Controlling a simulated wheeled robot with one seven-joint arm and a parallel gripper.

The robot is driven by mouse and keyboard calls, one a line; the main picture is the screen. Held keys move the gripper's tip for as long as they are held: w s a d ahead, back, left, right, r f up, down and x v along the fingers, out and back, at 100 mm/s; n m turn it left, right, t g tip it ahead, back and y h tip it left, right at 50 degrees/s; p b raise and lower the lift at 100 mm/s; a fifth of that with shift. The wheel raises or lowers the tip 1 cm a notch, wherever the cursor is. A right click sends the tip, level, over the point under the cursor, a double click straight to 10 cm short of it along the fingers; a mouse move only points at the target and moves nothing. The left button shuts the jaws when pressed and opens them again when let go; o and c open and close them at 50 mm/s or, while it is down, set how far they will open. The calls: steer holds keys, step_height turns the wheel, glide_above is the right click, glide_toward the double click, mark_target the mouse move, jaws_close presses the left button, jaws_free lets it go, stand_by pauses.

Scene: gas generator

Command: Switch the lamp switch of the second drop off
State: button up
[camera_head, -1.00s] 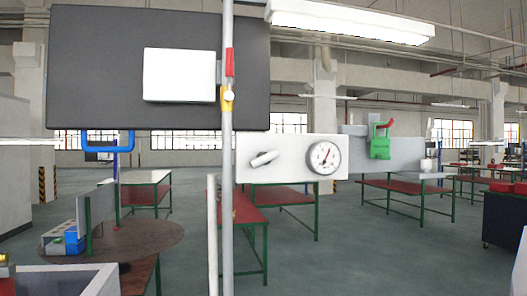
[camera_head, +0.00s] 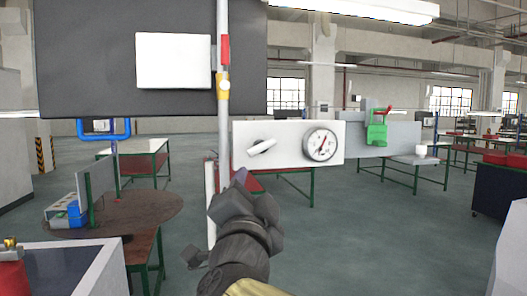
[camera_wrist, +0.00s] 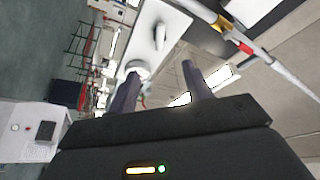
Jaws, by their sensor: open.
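No part is legibly marked as the lamp switch, and I cannot tell which it is. In the wrist view the panel's lever (camera_wrist: 161,36) lies beyond the fingers. A grey pole (camera_head: 223,120) left of the panel has a red part (camera_head: 225,49) and a yellow part (camera_head: 222,88). My gripper (camera_head: 240,180) is below the panel's left end in the head view. In the wrist view my gripper (camera_wrist: 160,72) is open, with nothing between its fingers.
A grey panel (camera_head: 393,138) with a green device (camera_head: 377,134) is at right. A round brown table (camera_head: 130,215) stands lower left. Open floor lies at right.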

mark_target(260, 150)
steer(key=p+x, duration=0.7)
steer(key=x, duration=1)
steer(key=shift+w, duration=0.15)
steer(key=shift+f, duration=0.1)
steer(key=shift+c, duration=0.2)
steer(key=c, duration=0.9)
